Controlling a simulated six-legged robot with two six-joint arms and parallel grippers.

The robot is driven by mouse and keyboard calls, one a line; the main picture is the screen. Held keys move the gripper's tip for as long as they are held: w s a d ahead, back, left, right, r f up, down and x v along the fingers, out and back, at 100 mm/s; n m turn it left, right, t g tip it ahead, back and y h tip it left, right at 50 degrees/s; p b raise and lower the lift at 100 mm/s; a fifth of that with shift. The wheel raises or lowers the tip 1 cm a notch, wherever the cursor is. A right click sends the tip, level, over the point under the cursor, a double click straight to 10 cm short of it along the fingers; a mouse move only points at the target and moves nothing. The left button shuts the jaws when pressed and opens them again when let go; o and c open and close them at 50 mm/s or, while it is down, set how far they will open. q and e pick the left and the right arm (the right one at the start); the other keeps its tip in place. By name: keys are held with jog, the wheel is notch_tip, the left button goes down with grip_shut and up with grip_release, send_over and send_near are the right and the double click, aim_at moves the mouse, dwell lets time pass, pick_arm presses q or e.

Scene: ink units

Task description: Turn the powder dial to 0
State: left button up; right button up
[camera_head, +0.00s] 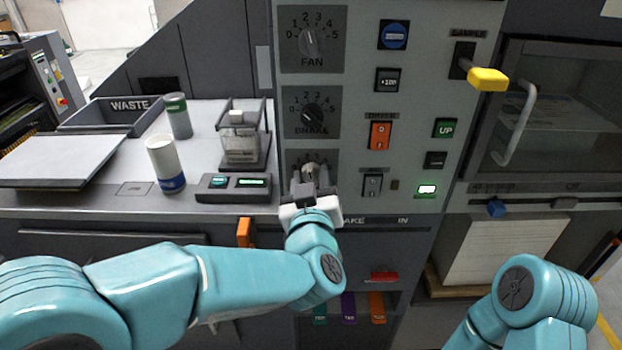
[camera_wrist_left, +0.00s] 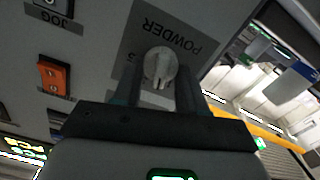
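The powder dial (camera_head: 310,172) is a round grey knob on a dark plate, lowest in a column of dials and partly covered by my left gripper (camera_head: 309,190). In the left wrist view the dial (camera_wrist_left: 160,67) appears upside down beside the POWDER lettering. Its ridge points towards my gripper's palm; most scale numbers are hidden, so I cannot read its setting. The two dark fingers of the left gripper (camera_wrist_left: 158,92) stand apart, one on each side of the knob's near part. I cannot tell whether they touch it. My right gripper is out of view.
The brake dial (camera_head: 312,116) and fan dial (camera_head: 310,42) sit above. An orange rocker switch (camera_head: 380,135) and a jog switch (camera_head: 372,185) are to the right. A small console (camera_head: 233,187) and a white-and-blue canister (camera_head: 165,163) stand on the counter at left.

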pick_arm(q)
jog(key=shift+w, duration=0.1)
jog(key=shift+f+n+b, duration=0.15)
jog(key=shift+n+b, duration=0.55)
jog(key=shift+b, duration=0.25)
jog(key=shift+a+n+b, duration=0.15)
jog(key=shift+n+b, duration=4.55)
jog(key=shift+n, duration=0.5)
jog(key=o, duration=1)
jog(key=shift+o, duration=0.2)
